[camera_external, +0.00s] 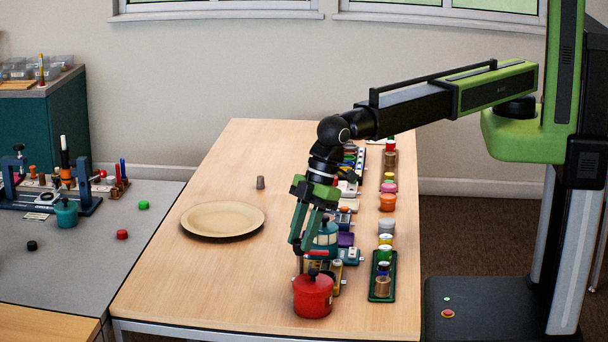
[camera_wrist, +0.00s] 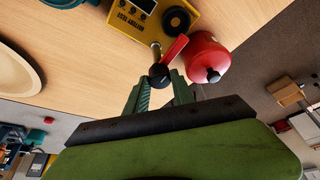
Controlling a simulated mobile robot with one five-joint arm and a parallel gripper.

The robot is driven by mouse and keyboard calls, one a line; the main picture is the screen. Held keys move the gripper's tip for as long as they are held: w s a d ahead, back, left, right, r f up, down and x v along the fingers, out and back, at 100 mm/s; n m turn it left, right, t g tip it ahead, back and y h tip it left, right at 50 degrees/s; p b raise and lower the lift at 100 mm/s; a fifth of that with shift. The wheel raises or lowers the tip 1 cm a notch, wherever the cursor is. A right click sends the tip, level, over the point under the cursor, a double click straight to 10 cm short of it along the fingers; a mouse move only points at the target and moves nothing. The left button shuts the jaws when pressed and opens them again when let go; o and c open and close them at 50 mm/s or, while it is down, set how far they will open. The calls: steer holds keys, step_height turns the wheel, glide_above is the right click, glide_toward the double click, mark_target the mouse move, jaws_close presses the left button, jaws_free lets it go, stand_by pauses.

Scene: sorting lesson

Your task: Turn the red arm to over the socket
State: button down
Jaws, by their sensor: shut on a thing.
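In the wrist view, my gripper (camera_wrist: 160,84) is shut on the black knob (camera_wrist: 159,75) at one end of the red arm (camera_wrist: 173,50). The red arm slants up and right from the knob. Its far end lies between a red pot and a round black socket (camera_wrist: 176,20), beside the socket in this view. The socket is on a yellow test box (camera_wrist: 132,18). A short metal post shows beside the knob. In the external view, my gripper (camera_external: 303,248) points down behind the red pot, and the red arm (camera_external: 316,253) shows as a small strip; the socket is hidden there.
The red pot (camera_external: 313,297) with a black knob stands close to my gripper at the table's front. Several jars and boxes line the right side. The table (camera_external: 180,285) is clear at front left.

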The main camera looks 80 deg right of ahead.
steer(key=c, duration=1.1)
jaws_free()
steer(key=p+v, duration=1.6)
steer(key=v, duration=0.1)
steer(key=shift+s+r, duration=0.1)
steer(key=shift+r, duration=0.05)
